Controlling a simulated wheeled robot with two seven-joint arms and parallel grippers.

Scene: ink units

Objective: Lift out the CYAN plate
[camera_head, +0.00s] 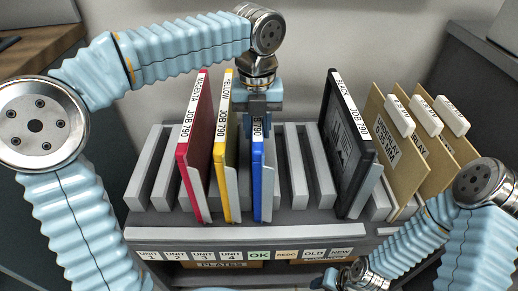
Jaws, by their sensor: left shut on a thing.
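A blue-edged plate (267,180), which fits the cyan plate, stands upright in the grey rack, right of the yellow plate. Its label shows "790"; the colour word is hidden by my gripper. My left gripper (259,108) comes down from above and is shut on the top edge of this plate. The plate's lower end is still between the rack dividers. My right gripper (345,277) is low at the bottom edge, apart from the plates; its fingers are too small and dark to read.
A magenta plate (192,150) and a yellow plate (221,150) stand close on the left. A black plate (345,140) leans in the rack at right. Tan folders (405,150) stand further right. Empty slots lie between the blue and black plates. A label strip (202,255) runs along the front.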

